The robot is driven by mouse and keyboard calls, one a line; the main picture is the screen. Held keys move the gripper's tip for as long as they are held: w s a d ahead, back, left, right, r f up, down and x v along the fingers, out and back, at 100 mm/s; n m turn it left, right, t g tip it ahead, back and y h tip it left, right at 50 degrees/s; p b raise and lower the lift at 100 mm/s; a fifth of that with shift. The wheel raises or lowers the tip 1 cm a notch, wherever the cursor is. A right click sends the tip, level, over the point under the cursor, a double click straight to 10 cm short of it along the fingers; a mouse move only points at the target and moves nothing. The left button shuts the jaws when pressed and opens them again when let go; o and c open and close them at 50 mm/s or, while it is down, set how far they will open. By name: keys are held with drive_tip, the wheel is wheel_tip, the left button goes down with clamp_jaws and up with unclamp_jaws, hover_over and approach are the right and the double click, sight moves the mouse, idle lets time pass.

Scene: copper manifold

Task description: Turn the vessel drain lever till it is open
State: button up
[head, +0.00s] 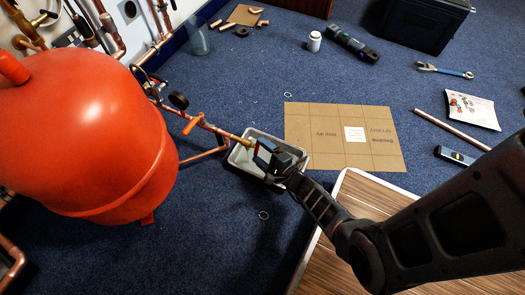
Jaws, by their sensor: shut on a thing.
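The large orange vessel (95,130) stands at the left. A pipe with brass fittings (222,130) runs right from beside it and ends over a pale grey tub (237,163). My gripper (262,152) is at that pipe end, above the tub, reaching in from the lower right. Another orange lever (192,123) sits further left on the same pipe, apart from my gripper.
A round gauge (179,101) stands above the pipe. A flat cardboard sheet (345,120) lies right of the tub. A wood-topped surface (350,190) is below my arm. Copper pipes (148,45) line the wall. Blue carpet in front of the vessel is mostly clear.

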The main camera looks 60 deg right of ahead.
drive_tip(key=n, duration=0.2)
drive_tip(key=n+t+h, duration=0.1)
drive_tip(key=n, duration=0.1)
drive_tip(key=shift+a+f, duration=0.1)
drive_tip(key=shift+f, duration=0.3)
drive_tip(key=shift+n+t, duration=0.3)
drive_tip(key=shift+n, duration=0.1)
drive_tip(key=o, duration=1.1)
drive_tip(key=shift+c, duration=0.2)
drive_tip(key=shift+s, duration=0.1)
